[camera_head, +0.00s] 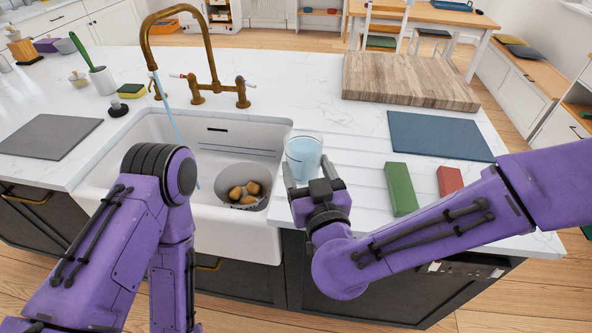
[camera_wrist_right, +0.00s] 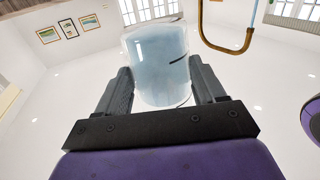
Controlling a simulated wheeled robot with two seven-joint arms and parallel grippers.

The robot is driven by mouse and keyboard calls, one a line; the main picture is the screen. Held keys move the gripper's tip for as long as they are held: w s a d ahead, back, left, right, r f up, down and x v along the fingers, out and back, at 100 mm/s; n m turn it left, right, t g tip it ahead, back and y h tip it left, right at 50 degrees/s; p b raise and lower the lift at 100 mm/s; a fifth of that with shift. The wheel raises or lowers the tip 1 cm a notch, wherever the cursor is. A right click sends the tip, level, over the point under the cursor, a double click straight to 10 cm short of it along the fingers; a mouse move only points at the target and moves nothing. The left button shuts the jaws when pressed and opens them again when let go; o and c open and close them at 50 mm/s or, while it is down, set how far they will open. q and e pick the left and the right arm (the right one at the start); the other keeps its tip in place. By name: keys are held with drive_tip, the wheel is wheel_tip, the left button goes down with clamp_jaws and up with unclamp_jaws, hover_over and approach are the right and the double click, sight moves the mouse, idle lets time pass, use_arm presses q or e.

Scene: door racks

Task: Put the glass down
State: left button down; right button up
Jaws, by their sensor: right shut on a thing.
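A clear glass (camera_head: 303,158) with bluish water in it is upright between the fingers of my right gripper (camera_head: 311,182). My right gripper is shut on it, at the right rim of the white sink. In the right wrist view the glass (camera_wrist_right: 158,62) sits between both fingers of the gripper (camera_wrist_right: 160,85). I cannot tell whether its base touches the counter. My left arm comes in at the lower left, in front of the sink; its gripper is not in view.
The sink (camera_head: 240,228) holds a grey colander (camera_head: 226,178) with several potatoes. Water runs from the brass faucet (camera_head: 150,45). Right of the glass lie a green block (camera_head: 400,188), a red block (camera_head: 449,180), a blue mat (camera_head: 438,136) and a wooden board (camera_head: 408,78). Ribbed white counter (camera_head: 357,160) is bare beside the glass.

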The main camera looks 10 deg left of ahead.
drive_tip(key=w+d+f, duration=0.1)
drive_tip(key=w+f, duration=0.1)
drive_tip(key=w+d+f+p, duration=0.1)
drive_tip(key=w+d+f, duration=0.3)
drive_tip(key=f, duration=0.1)
drive_tip(key=shift+w+d+f+p, duration=0.1)
drive_tip(key=shift+d+p, duration=0.15)
drive_tip(key=shift+p, duration=0.1)
wheel_tip(320, 180, down, 2)
drive_tip(key=shift+f+p, duration=0.1)
drive_tip(key=shift+p, duration=0.5)
drive_tip(key=shift+f, duration=0.6)
drive_tip(key=shift+f, duration=0.15)
drive_tip(key=o, duration=1.2)
